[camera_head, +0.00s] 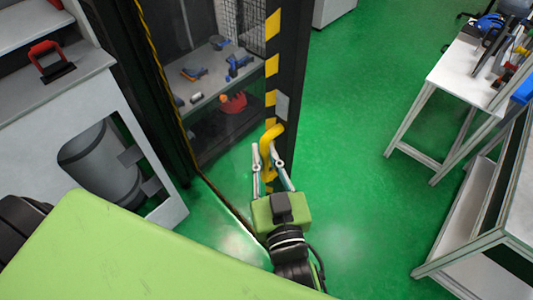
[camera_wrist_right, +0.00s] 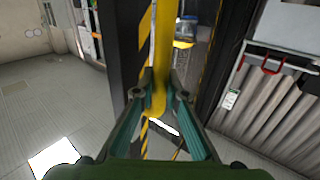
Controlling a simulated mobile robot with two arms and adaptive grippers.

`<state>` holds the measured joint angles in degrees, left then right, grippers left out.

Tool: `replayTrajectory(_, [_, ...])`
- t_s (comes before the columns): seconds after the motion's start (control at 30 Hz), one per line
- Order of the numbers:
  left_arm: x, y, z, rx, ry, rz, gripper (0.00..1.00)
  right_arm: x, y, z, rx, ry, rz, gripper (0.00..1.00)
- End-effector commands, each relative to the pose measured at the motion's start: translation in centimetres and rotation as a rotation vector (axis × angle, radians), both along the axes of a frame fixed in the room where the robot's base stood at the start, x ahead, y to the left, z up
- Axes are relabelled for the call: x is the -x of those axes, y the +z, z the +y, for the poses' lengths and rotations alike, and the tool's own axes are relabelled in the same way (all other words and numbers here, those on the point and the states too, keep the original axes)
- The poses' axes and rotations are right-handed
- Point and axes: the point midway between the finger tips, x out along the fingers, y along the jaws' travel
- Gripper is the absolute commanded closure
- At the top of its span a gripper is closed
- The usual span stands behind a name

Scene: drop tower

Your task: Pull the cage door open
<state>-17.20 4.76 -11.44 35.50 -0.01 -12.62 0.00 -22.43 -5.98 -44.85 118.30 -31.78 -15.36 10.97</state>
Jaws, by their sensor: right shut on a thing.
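The cage door's dark frame edge (camera_head: 285,75) with yellow and black stripes stands upright in the head view. It stands ajar, with a gap to the cage's left post. A yellow handle (camera_head: 271,138) curves off the door edge. My right gripper (camera_head: 270,166) is shut on the lower part of this handle. In the right wrist view the yellow handle (camera_wrist_right: 158,50) runs down between the two fingers of my right gripper (camera_wrist_right: 157,97). My left gripper is not in view; a large green part of mine covers the bottom left.
Inside the cage a grey shelf (camera_head: 215,105) holds tools and small parts. A grey bench (camera_head: 75,85) with a red handle stands at left. A white table (camera_head: 455,75) stands at right, with open green floor (camera_head: 340,130) between.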

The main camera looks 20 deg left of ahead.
Motion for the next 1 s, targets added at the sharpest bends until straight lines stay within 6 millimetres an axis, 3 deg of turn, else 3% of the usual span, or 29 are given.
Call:
replayTrajectory(0.43, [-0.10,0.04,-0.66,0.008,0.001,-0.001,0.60,-0.02,0.55,0.17,-0.009,0.001,-0.010,1.00])
replayTrajectory(0.5, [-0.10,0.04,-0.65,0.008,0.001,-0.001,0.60,-0.03,0.53,0.16,-0.008,0.001,-0.009,0.74])
replayTrajectory(0.53, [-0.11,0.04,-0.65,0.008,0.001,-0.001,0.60,-0.02,0.50,0.16,-0.008,0.001,-0.008,0.71])
replayTrajectory(1.0, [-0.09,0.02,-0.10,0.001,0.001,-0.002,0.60,0.82,0.01,-0.41,-0.001,0.001,0.000,0.71])
